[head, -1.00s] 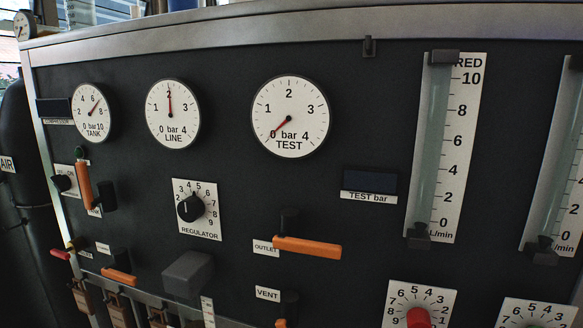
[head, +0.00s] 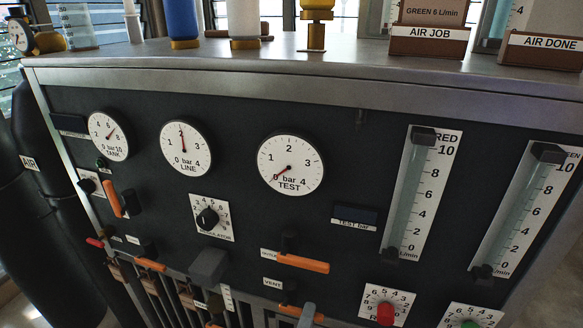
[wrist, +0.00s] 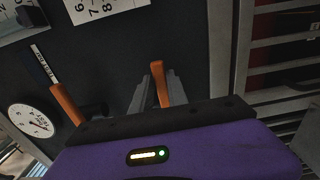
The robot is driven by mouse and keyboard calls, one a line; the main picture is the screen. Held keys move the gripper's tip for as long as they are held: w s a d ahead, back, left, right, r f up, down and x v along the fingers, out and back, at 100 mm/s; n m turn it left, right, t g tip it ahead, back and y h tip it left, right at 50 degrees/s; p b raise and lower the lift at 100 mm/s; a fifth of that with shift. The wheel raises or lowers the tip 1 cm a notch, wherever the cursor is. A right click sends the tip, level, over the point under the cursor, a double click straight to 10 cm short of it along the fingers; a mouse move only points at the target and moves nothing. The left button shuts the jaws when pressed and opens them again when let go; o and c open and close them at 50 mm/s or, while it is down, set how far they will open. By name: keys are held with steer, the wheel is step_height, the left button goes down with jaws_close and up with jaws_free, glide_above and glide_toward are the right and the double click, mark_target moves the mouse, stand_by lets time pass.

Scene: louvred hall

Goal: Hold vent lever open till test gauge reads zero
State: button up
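The test gauge (head: 291,163) is a round white dial. Its red needle points lower left, at or very near the 0 mark. The vent lever (head: 291,309) is an orange handle beside the VENT label (head: 273,283), low on the panel and lying roughly sideways. My gripper (head: 307,315) shows as a grey tip in front of its right part. In the wrist view my gripper (wrist: 156,95) has its two grey fingers on either side of the orange vent lever (wrist: 158,80). They look apart, with a thin dark gap on the left; contact on the right is unclear.
The orange outlet lever (head: 302,263) lies sideways just above the vent lever. The grey block (head: 208,266) protrudes to the left. The red knob (head: 386,313) is at the right. Flow tubes stand further right, and labelled trays sit on top.

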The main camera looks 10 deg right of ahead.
steer(key=o, duration=0.4)
steer(key=shift+o, duration=0.2)
steer(key=shift+f, duration=0.1)
steer(key=v, duration=0.7)
steer(key=v, duration=0.7)
steer(key=shift+s+a, duration=0.2)
steer(key=shift+s, duration=0.15)
